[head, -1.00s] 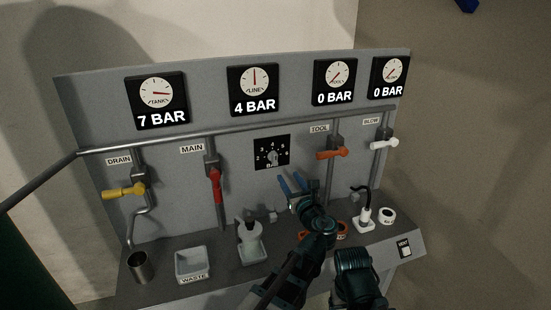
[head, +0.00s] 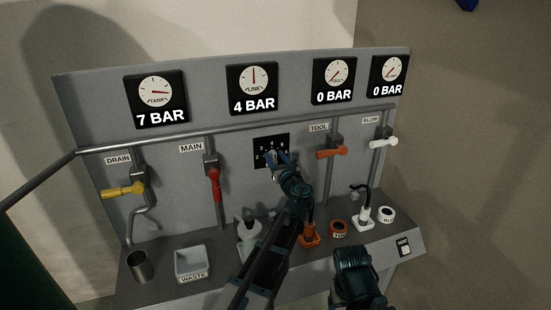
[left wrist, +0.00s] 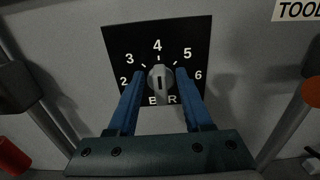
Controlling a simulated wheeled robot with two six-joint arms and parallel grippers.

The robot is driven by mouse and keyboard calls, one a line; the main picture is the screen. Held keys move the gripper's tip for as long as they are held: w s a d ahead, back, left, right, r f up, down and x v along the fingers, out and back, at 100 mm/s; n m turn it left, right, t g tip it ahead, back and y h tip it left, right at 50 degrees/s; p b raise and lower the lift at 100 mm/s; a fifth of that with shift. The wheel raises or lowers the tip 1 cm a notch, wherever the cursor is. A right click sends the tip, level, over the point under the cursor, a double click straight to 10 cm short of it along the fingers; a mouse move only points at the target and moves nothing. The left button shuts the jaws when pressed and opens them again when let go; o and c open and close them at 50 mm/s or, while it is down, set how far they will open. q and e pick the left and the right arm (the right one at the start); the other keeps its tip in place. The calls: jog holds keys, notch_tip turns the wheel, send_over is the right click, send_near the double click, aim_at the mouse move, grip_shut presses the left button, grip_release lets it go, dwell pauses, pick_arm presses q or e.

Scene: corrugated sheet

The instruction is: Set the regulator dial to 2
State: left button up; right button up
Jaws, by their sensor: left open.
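The regulator dial is a grey knob (left wrist: 160,80) on a black plate (left wrist: 196,40) with white numbers from 2 to 6. Its slot stands upright in line with the 4. In the head view the black plate (head: 284,141) is partly covered by my left gripper (head: 277,157). The blue fingers of my left gripper (left wrist: 160,75) are open, one on each side of the knob. Whether they touch it I cannot tell. The LINE gauge (head: 253,88) reads 4 BAR.
The red MAIN handle (head: 215,185) is left of the dial, and the orange TOOL handle (head: 331,153) is right of it. The yellow DRAIN handle (head: 123,190) is further left. A WASTE tray (head: 192,265) and a metal cup (head: 140,266) stand on the shelf below.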

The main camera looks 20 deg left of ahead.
pick_arm(q)
jog(key=shift+c, duration=0.3)
grip_shut()
jog(key=shift+n, duration=0.3)
jog(key=n, duration=0.3)
jog(key=shift+s+a+n, duration=0.15)
jog(key=shift+n, duration=0.15)
jog(key=n, duration=0.4)
jog(key=shift+s+a+f+n, duration=0.1)
jog(key=shift+a+f+n, duration=0.1)
jog(key=shift+n, duration=0.1)
jog(key=shift+s+a+f+n+b, duration=0.1)
jog(key=shift+f+n+b, duration=0.1)
jog(key=shift+n, duration=1.3)
jog(key=shift+d+f+n+b, duration=0.1)
jog(key=shift+n+b, duration=0.05)
jog(key=shift+n, duration=1.35)
jog(key=shift+s+a+f+n+b, duration=0.1)
jog(key=shift+n+b, duration=0.1)
jog(key=shift+n, duration=1.3)
